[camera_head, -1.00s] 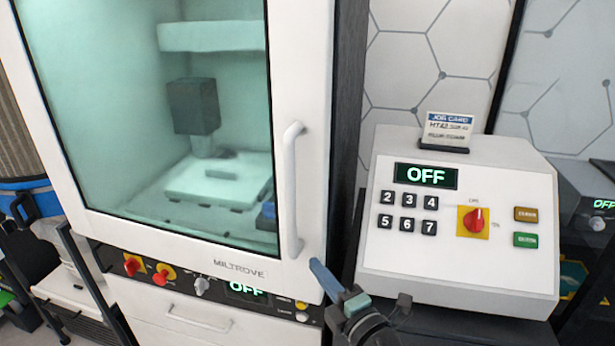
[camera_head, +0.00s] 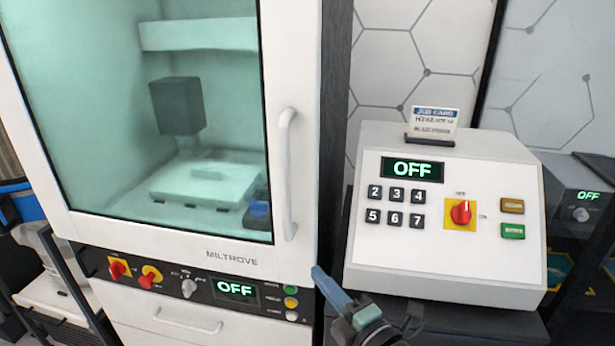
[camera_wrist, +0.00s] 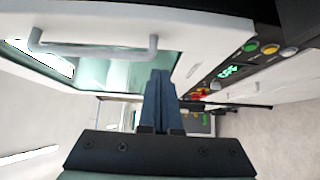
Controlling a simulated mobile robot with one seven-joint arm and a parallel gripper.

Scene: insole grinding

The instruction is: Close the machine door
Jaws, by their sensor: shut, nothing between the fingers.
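The machine door (camera_head: 293,70) is a white frame with a tinted glass pane, on the left in the head view. It looks flush, or nearly flush, with the front of the machine. Its white vertical handle (camera_head: 286,170) is on the right side of the frame. In the wrist view the handle (camera_wrist: 95,48) runs across the upper left. My gripper (camera_head: 318,272) is at the lower right corner of the door, below the handle, its tip at or very near the door edge; contact cannot be told. Its blue fingers (camera_wrist: 157,98) are together and empty.
A control box (camera_head: 450,235) with keypad, red knob and OFF display stands right of the machine, holding a job card (camera_head: 433,122). Below the door is a panel (camera_head: 190,285) with knobs and buttons. A white drawer (camera_head: 175,325) is beneath it.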

